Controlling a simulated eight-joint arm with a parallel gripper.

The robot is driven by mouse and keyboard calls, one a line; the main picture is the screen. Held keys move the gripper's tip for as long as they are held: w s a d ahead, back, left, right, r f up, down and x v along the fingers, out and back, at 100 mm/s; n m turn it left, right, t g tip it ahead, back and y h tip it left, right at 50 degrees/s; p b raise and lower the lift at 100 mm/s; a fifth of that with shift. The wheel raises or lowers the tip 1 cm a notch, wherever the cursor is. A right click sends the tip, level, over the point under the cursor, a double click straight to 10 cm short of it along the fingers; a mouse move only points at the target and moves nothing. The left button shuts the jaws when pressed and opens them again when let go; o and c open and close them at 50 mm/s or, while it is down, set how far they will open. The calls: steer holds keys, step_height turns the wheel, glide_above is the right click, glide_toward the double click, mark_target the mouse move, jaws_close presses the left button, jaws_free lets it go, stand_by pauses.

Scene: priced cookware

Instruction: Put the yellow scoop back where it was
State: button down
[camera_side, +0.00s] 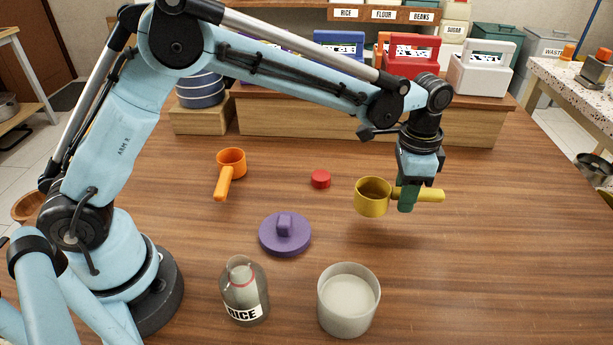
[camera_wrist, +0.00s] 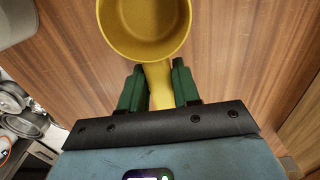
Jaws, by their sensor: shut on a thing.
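The yellow scoop (camera_side: 371,198) is a round cup with a straight handle. My gripper (camera_side: 408,201) is shut on its handle and holds it upright above the right part of the wooden table. In the wrist view the scoop (camera_wrist: 143,50) shows its open cup, which looks empty, and its handle lies between the green fingers of my gripper (camera_wrist: 158,88). I cannot tell exactly how high it hangs over the table.
On the table (camera_side: 480,240) are an orange scoop (camera_side: 230,165), a red cap (camera_side: 320,179), a purple lid (camera_side: 285,235), a bottle marked RICE (camera_side: 242,292) and a whitish cup (camera_side: 348,302). Coloured boxes stand on a wooden riser (camera_side: 465,122) behind. The right side is clear.

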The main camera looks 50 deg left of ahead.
steer(key=shift+w+a+f, duration=0.15)
steer(key=shift+f, duration=1.95)
steer(key=shift+f, duration=0.2)
steer(key=c, duration=0.8)
jaws_free()
steer(key=shift+r, duration=0.2)
